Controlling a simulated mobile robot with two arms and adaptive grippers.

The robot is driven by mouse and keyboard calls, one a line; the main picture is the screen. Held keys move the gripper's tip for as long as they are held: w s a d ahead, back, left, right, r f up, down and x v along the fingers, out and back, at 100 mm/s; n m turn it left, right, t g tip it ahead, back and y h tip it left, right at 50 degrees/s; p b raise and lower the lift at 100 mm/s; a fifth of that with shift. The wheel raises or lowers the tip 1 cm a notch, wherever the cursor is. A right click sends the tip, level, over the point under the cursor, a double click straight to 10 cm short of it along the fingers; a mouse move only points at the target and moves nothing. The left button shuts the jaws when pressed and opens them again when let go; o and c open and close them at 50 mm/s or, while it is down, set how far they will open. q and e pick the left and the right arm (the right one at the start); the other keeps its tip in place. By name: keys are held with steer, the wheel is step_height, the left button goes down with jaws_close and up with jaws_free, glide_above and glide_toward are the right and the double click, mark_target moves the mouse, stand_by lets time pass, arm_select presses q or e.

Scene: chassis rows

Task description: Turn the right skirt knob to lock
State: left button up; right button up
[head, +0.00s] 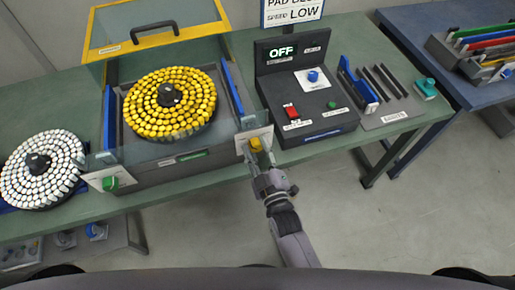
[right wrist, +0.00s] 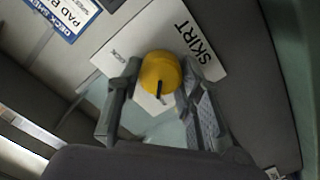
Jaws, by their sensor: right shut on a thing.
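The right skirt knob is yellow (head: 255,144) and sits on a white plate (head: 241,141) at the front right corner of the machine. In the right wrist view the yellow knob (right wrist: 160,72) has a dark pointer line on its lower part, and its plate (right wrist: 193,38) reads SKIRT, with small text at its left. My right gripper (head: 262,168) reaches up to it from below; in the wrist view its two fingers (right wrist: 158,92) stand on either side of the knob, shut on it. The left skirt knob (head: 111,183) is green. My left gripper is not in view.
A clear-walled machine with a raised yellow lid (head: 157,31) holds a disc of yellow-topped pieces (head: 170,104). A disc of white pieces (head: 42,169) is at left. A control box (head: 303,103) showing OFF stands right of the knob. Open floor lies below.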

steer(key=shift+m, duration=0.4)
steer(key=m+p, duration=0.1)
steer(key=m, duration=0.2)
steer(key=shift+m, duration=0.4)
steer(key=m, duration=0.9)
steer(key=shift+d, duration=0.1)
steer(key=m, duration=0.4)
steer(key=shift+f, duration=0.1)
steer(key=o, duration=1.2)
steer(key=shift+c, duration=0.2)
